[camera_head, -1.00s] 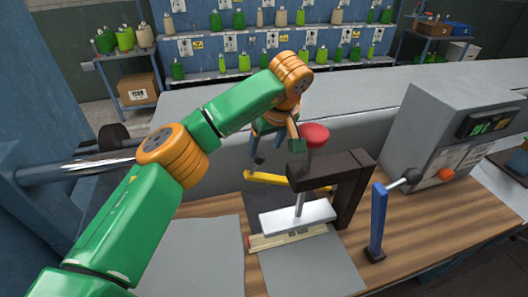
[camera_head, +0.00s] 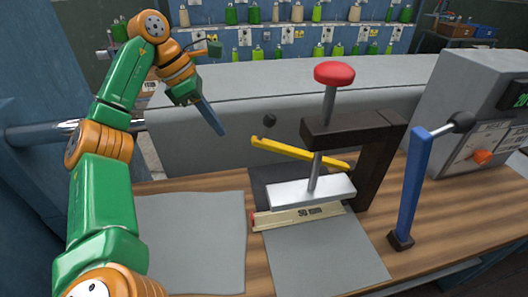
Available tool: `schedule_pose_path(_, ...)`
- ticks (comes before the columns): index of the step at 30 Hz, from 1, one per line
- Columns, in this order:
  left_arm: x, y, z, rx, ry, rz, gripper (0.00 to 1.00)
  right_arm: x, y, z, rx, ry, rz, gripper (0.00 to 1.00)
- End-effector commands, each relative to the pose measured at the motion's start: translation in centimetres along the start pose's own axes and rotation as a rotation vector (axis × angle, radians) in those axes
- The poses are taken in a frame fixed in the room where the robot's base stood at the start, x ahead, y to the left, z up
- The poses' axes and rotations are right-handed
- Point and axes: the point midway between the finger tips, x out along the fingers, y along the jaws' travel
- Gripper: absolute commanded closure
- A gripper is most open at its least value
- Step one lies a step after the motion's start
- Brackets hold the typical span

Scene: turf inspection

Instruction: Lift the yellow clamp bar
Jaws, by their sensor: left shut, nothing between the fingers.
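The yellow clamp bar (camera_head: 284,149) slants down to the right behind the upright rod of a press, above the silver pressure plate (camera_head: 312,190). Its left end sticks out free. The press has a red knob (camera_head: 334,72) on top of its rod and a dark brown bracket (camera_head: 382,160). My left gripper (camera_head: 221,131) is up and left of the bar, apart from it, with its blue fingers shut and empty, pointing down to the right. My right gripper is not in view.
A beige ruler-like strip (camera_head: 300,214) lies in front of the plate on grey cloth. Another grey sheet (camera_head: 190,240) lies to the left. A blue lever (camera_head: 412,190) stands at the right, near a grey control box (camera_head: 465,120). Shelves of spools fill the background.

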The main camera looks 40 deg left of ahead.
Motion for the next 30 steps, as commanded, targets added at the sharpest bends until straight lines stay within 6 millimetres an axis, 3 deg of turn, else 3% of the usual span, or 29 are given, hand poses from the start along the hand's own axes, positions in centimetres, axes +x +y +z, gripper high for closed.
schedule_pose_path(6, 3.3, 0.0, -0.4, -0.012, -0.003, -0.002, 1.00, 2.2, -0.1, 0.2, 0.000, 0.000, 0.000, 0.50)
schedule_pose_path(16, 10.2, -0.1, -0.2, -0.011, -0.001, -0.003, 1.00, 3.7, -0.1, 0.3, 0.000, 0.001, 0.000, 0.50)
schedule_pose_path(18, 8.4, 0.0, 1.3, -0.009, -0.007, -0.001, 1.00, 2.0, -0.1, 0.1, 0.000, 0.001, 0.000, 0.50)
schedule_pose_path(21, 7.6, 0.0, 2.3, -0.009, -0.005, 0.000, 1.00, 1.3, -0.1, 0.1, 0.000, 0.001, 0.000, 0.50)
schedule_pose_path(30, 7.2, 0.0, 3.1, -0.010, -0.003, 0.000, 1.00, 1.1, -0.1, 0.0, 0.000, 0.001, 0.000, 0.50)
